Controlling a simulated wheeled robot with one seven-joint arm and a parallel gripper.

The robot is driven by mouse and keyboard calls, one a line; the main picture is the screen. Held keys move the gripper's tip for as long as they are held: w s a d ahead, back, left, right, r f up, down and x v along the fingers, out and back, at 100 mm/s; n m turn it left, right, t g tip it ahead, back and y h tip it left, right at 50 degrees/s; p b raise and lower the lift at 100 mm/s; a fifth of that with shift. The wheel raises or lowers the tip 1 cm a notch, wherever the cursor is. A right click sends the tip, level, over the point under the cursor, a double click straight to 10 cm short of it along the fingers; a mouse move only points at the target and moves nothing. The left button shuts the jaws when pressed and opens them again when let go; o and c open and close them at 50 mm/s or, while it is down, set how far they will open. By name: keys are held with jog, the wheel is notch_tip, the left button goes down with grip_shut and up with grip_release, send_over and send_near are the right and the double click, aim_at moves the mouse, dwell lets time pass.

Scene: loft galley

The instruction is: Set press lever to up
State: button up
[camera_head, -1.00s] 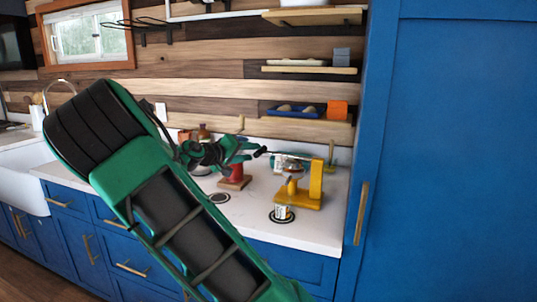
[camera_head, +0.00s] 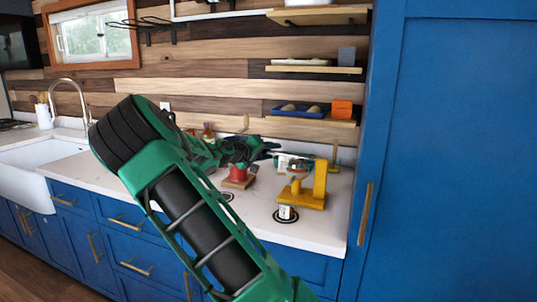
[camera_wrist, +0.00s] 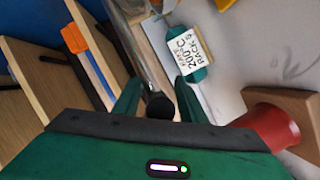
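The yellow press (camera_head: 316,185) stands on the white counter at the right in the head view; a yellow corner shows at the top of the wrist view (camera_wrist: 224,4). A thin metal rod with a black knob (camera_wrist: 160,107), which looks like its lever, lies between the fingers of my gripper (camera_wrist: 157,88) in the wrist view. The fingers are apart, with narrow gaps visible beside the knob; I cannot tell if either touches it. In the head view my green arm partly hides my gripper (camera_head: 268,151), left of the press and above the counter.
A teal can with a white label (camera_wrist: 187,50) lies beyond the fingers. A red object on a wooden base (camera_head: 238,175) stands left of the press. A small white labelled can (camera_head: 285,213) stands in front. Shelves hold a blue tray (camera_head: 298,113) and an orange block (camera_head: 341,109).

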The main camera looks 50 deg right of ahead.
grip_shut()
jog(key=shift+w+r, duration=0.1)
jog(key=shift+r, duration=0.15)
dwell(0.4)
